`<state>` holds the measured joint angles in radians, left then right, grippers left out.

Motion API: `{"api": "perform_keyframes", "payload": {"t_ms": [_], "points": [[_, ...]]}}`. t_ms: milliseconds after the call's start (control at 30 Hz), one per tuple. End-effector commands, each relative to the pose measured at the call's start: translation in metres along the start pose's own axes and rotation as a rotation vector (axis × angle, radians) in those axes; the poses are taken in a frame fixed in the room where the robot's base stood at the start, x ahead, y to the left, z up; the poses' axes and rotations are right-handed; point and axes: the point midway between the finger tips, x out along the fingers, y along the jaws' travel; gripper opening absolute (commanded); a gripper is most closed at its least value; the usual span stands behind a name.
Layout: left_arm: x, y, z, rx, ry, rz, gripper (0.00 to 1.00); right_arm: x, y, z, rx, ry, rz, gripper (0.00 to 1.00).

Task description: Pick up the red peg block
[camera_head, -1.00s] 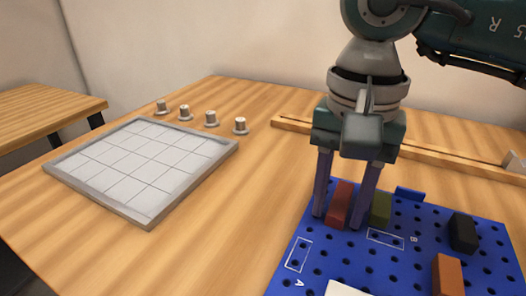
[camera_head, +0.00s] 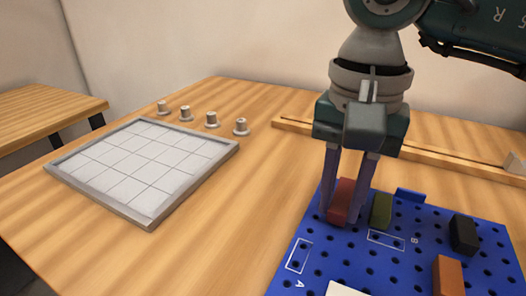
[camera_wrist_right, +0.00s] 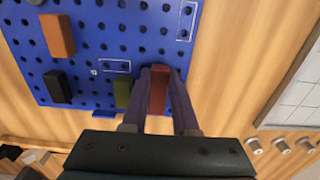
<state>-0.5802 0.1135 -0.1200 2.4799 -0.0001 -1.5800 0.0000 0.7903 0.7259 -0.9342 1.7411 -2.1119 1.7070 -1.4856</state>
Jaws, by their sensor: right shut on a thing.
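The red peg block (camera_head: 341,203) stands on the blue pegboard (camera_head: 330,262), near its far left corner. It also shows in the right wrist view (camera_wrist_right: 159,91). My right gripper (camera_head: 345,214) points down over it, with a finger on each side. In the right wrist view the right gripper (camera_wrist_right: 160,78) is shut on the red block. The block appears still at the board; I cannot tell whether its pegs sit in the holes. My left gripper is not in view.
A green block (camera_head: 381,210) stands close to the right of the red one. A black block (camera_head: 463,234) and an orange block (camera_head: 447,276) are further right on the board. A grey gridded tray (camera_head: 150,222) and several metal knobs (camera_head: 211,119) are on the left. A wooden rail (camera_head: 430,155) lies behind.

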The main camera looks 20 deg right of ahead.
Motion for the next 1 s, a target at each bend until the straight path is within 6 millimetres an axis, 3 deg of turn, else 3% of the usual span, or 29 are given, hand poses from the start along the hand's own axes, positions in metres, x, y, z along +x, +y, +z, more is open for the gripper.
{"api": "perform_keyframes", "payload": {"t_ms": [167,600,800,1000], "points": [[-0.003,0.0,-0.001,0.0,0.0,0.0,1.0,-0.031,-0.001,-0.001,-0.001,0.004,-0.006,0.0],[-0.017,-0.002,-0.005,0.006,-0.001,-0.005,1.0,-0.159,-0.001,-0.001,0.0,0.006,-0.005,0.0],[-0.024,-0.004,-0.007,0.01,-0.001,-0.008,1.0,-0.186,0.0,0.0,0.001,0.003,-0.002,0.0],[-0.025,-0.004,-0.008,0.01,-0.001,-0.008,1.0,-0.192,0.0,0.0,0.001,0.0,0.0,0.0]]}}
